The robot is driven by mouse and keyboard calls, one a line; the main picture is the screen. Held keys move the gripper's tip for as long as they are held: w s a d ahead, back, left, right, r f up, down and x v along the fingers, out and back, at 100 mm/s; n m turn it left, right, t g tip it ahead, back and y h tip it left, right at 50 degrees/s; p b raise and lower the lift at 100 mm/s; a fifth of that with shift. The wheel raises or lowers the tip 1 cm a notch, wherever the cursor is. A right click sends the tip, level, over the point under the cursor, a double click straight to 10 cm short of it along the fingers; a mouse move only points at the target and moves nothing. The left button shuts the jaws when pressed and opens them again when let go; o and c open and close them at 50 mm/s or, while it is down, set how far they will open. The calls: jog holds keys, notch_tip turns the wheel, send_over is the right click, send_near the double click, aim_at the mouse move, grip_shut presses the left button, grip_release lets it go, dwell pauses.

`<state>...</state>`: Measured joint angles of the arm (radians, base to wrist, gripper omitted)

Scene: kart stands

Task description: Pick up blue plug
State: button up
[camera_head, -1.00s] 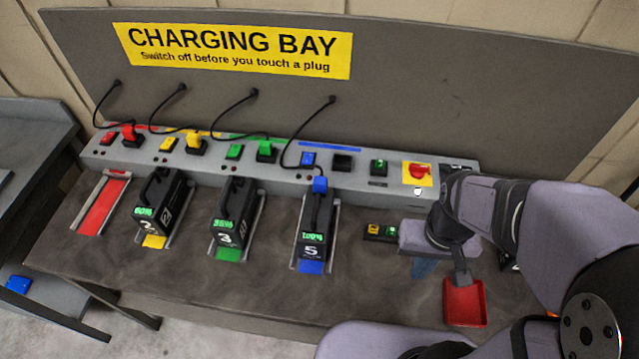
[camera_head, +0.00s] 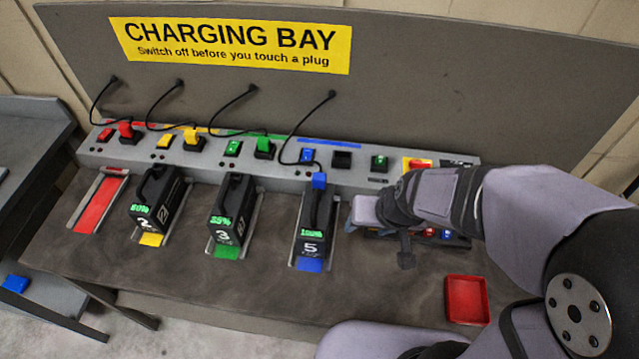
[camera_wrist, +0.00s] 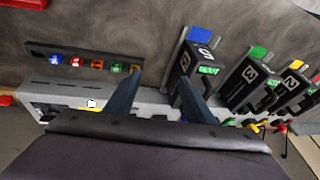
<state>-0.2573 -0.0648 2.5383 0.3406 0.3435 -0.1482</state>
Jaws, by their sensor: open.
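The blue plug (camera_head: 319,181) sits at the back top of the black battery marked 5 (camera_head: 311,238), with a black cable running up from it to the back panel. The blue socket (camera_head: 342,160) on the grey strip behind looks empty. My gripper (camera_head: 351,225) is just to the right of battery 5, apart from the plug. In the wrist view my gripper (camera_wrist: 160,77) shows two spread blue fingers with nothing between them. The plug is hidden or too small to tell in that view.
Batteries 2 (camera_head: 158,205) and 3 (camera_head: 232,215) stand in rails to the left, with plugs and cables behind. A red tray (camera_head: 466,300) lies at the right front. A row of coloured buttons (camera_wrist: 90,64) is partly under my arm.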

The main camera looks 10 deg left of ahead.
aim_at(319, 176)
jog(key=w+a+t+b, duration=0.1)
jog(key=w+a+t, duration=0.1)
jog(key=a, duration=0.2)
jog(key=w+a+t+b, duration=0.1)
jog(key=w+a+t, duration=0.1)
jog(key=a, duration=0.2)
jog(key=w+a+t+b, duration=0.2)
jog(key=a, duration=0.2)
jog(key=shift+w+a+y, duration=0.2)
jog(key=shift+a+y, duration=0.1)
jog(key=shift+y, duration=0.1)
jog(key=shift+a+r+t+h+b, duration=0.1)
jog(key=shift+a+t+h+b, duration=0.2)
jog(key=shift+t+b, duration=0.15)
jog(key=shift+s+a+r+m+t+h, duration=0.15)
jog(key=shift+m+t+h, duration=0.15)
jog(key=shift+t, duration=0.15)
jog(key=shift+s+d+r+m+t+h+b, duration=0.35)
jog(key=shift+s+d+t+h+b, duration=0.3)
jog(key=shift+h, duration=0.25)
jog(key=shift+r+p+x, duration=0.15)
jog(key=shift+p+x, duration=0.1)
jog(key=shift+x, duration=1.55)
jog(key=shift+r+p+x, duration=0.15)
jog(key=shift+p+x, duration=0.05)
jog(key=shift+x, duration=1.65)
jog(key=shift+w, duration=0.15)
jog(key=c, duration=1.1)
jog(key=shift+r, duration=0.1)
jog(key=shift+c, duration=0.2)
